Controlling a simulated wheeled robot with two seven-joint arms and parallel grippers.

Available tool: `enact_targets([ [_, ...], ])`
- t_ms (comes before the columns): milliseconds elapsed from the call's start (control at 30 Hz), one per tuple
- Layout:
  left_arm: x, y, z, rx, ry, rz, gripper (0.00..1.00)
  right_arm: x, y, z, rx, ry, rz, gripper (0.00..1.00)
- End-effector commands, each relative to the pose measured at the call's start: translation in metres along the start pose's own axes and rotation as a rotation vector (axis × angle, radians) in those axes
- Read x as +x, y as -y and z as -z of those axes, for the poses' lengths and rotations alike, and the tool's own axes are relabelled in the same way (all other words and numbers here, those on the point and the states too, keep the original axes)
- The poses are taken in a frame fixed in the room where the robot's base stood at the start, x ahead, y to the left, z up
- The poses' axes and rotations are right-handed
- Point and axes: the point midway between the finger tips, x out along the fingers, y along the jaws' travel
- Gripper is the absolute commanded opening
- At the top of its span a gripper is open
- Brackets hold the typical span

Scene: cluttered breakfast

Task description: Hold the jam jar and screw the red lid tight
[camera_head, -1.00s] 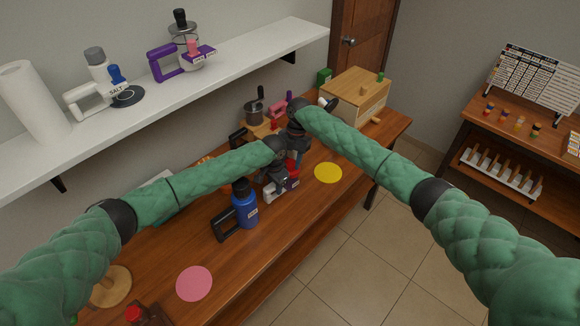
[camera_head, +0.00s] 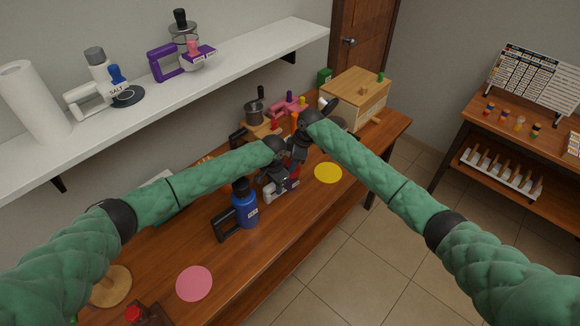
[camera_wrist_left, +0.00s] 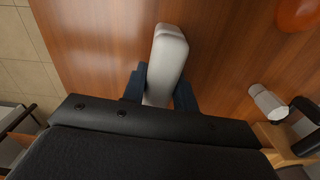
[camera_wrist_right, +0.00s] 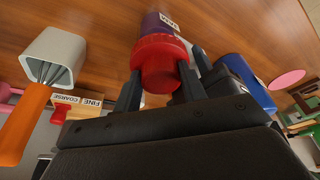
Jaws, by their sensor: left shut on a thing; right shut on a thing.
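The dark purple jam jar (camera_wrist_right: 157,25) with a white label shows in the right wrist view. The red lid (camera_wrist_right: 158,62) is in line with its mouth; I cannot tell how far it is threaded. My right gripper (camera_wrist_right: 160,75) is shut on the red lid. In the head view the right gripper (camera_head: 296,153) is over the jar, mostly hiding lid and jar. My left gripper (camera_wrist_left: 159,85) is shut on a pale grey handle (camera_wrist_left: 166,60), seemingly the jar's. The left gripper (camera_head: 272,180) is low beside the jar in the head view.
A blue bottle with a black handle (camera_head: 244,208) stands close to the left gripper. A grinder (camera_head: 254,112) and a pink object (camera_head: 289,105) are behind. A yellow disc (camera_head: 328,173) and pink disc (camera_head: 194,284) lie on the table. A wooden box (camera_head: 357,95) stands at the far end.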

Motion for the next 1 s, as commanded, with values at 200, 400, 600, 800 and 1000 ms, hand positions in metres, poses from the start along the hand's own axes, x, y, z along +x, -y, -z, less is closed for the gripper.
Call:
enact_targets([
  [200,0.0003,-0.0012,0.0004,0.0,-0.001,-0.001,0.0,0.0003,0.0009,0.0001,0.087,0.0,-0.026,0.0],
  [400,0.0004,-0.0012,0.0005,0.0,-0.001,-0.001,0.0,0.0001,0.0006,0.0002,0.087,0.0,-0.026,0.47],
  [600,0.0004,-0.0009,0.0005,0.0,-0.001,-0.001,0.0,0.0002,0.0012,0.0008,0.085,0.0,-0.025,0.66],
  [800,0.0004,-0.0008,0.0004,0.0,-0.001,-0.001,0.0,0.0,0.0009,0.0006,0.085,0.0,-0.025,0.63],
  [1000,0.0004,-0.0006,0.0003,0.0,-0.001,0.0,0.0,-0.0001,0.0008,0.0004,0.084,0.0,-0.025,0.63],
])
